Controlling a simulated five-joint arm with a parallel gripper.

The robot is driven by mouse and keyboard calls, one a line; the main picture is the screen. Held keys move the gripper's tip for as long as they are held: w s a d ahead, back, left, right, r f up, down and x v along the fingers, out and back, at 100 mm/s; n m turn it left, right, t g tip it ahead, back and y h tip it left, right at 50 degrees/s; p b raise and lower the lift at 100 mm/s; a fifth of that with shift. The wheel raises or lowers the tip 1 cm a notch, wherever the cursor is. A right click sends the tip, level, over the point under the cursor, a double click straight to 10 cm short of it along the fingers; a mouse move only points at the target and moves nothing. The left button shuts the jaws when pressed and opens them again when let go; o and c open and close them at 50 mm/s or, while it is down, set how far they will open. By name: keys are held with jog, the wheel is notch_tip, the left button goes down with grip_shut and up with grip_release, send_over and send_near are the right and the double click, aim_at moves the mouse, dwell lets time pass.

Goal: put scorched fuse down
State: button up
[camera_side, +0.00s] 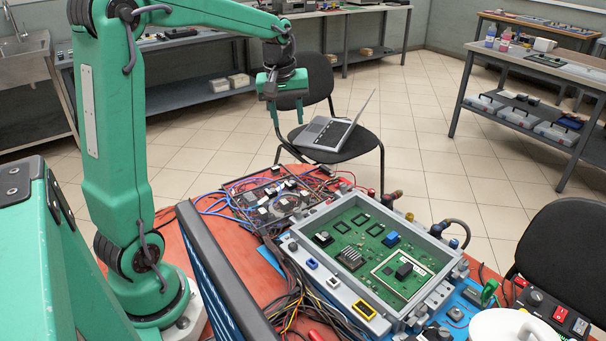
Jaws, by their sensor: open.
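My green gripper (291,117) is raised above the far edge of the red work table (178,250), in front of the black chair. It is open and points down, and I see nothing between its fingers. I cannot make out a scorched fuse in this view. A grey open housing (291,246) with a green circuit board (360,222) sits on the table, to the right of and below my gripper. Small blue (311,264), white (333,281) and yellow-rimmed (364,311) parts sit along its near rim.
A wired board (270,198) with loose cables lies left of the housing. A dark finned radiator (222,285) stands at the near left. A black chair (352,148) with a laptop (325,132) stands behind the table. A white round lid (510,325) is at the near right.

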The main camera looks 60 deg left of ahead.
jog(key=s+d+m+t, duration=0.3)
jog(key=s+d+m, duration=0.8)
jog(key=s+d, duration=0.6)
jog(key=shift+s+r+m+t+h, duration=0.3)
jog(key=shift+s+t+h, duration=0.1)
jog(key=shift+s, duration=0.15)
